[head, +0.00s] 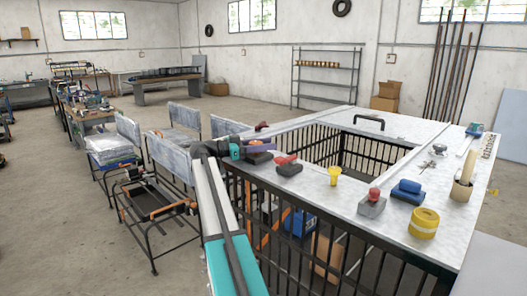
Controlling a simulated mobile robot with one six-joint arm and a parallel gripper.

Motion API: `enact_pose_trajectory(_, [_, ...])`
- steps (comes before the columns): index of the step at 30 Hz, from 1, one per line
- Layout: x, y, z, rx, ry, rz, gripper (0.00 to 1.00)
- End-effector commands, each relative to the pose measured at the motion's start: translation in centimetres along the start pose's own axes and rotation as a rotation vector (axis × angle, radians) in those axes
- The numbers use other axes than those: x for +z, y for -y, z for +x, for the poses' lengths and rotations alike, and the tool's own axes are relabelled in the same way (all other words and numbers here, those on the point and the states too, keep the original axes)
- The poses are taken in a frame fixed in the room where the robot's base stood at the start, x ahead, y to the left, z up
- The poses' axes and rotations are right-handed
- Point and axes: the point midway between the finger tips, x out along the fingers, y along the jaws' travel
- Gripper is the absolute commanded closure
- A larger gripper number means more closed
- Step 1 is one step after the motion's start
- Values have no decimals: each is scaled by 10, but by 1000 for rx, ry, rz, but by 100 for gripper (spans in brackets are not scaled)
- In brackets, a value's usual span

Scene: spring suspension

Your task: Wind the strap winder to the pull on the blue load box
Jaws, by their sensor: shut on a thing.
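My gripper (262,147) is at the near left edge of the pale bench top, at the end of my arm. It is shut on a small part, which I take to be the strap winder; the jaws hide most of it. A purple piece shows at the jaws, but I cannot tell whether it belongs to the winder. A blue box (300,223), likely the load box, is low behind the black bars below the bench top. It is partly hidden by the bars, and its pull cannot be read.
A red-handled dark block (288,165) sits just right of my gripper. A yellow cup (334,176), a grey block with a red knob (373,203), blue items (407,191) and a yellow roll (424,222) stand further right. Chairs (170,155) crowd the left side.

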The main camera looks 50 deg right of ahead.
Motion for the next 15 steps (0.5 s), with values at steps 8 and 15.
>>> enact_pose_trajectory(8, [-1,0,-1,28,-2,0,81])
enact_pose_trajectory(15, [-2,0,-1,27,-2,0,57])
